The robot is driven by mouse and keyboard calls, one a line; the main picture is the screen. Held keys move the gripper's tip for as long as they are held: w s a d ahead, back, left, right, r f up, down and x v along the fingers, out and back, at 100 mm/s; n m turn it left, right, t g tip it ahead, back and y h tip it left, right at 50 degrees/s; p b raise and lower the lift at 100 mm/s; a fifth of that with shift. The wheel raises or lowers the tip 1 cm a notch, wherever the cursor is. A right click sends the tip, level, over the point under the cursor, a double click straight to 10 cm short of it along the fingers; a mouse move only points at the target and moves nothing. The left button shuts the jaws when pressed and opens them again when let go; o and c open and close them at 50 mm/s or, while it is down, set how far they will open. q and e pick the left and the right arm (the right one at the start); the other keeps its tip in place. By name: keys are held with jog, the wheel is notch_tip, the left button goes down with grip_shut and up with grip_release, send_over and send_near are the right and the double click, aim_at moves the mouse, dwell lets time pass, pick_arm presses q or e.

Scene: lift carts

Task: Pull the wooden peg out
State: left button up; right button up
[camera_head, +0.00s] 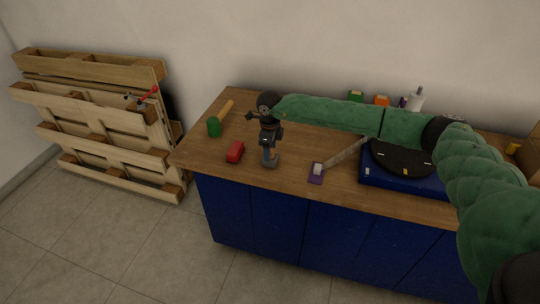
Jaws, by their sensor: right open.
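The wooden peg cannot be told for certain. A light wooden stick (227,108) lies at the left end of the wooden workbench (300,190), just behind a green cylinder (214,127). I cannot tell whether the stick touches the cylinder. My right arm, in a green sleeve, reaches in from the right across the bench. Its dark gripper (270,158) hangs pointing down over the bench, right of the stick and cylinder and apart from both. It is open, and no held object is visible. My left gripper is out of view.
A red block (235,152) lies left of my right gripper. Bottles (416,99) stand behind my arm. Wooden pallets (90,120) lean at left; the floor in front is clear.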

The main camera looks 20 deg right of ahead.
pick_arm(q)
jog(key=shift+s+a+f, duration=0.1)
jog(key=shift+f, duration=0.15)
pick_arm(e)
jog(key=shift+f, duration=0.25)
jog(key=c, duration=1)
jog(key=shift+c, duration=0.4)
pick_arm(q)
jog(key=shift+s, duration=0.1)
pick_arm(e)
jog(key=shift+r, duration=0.1)
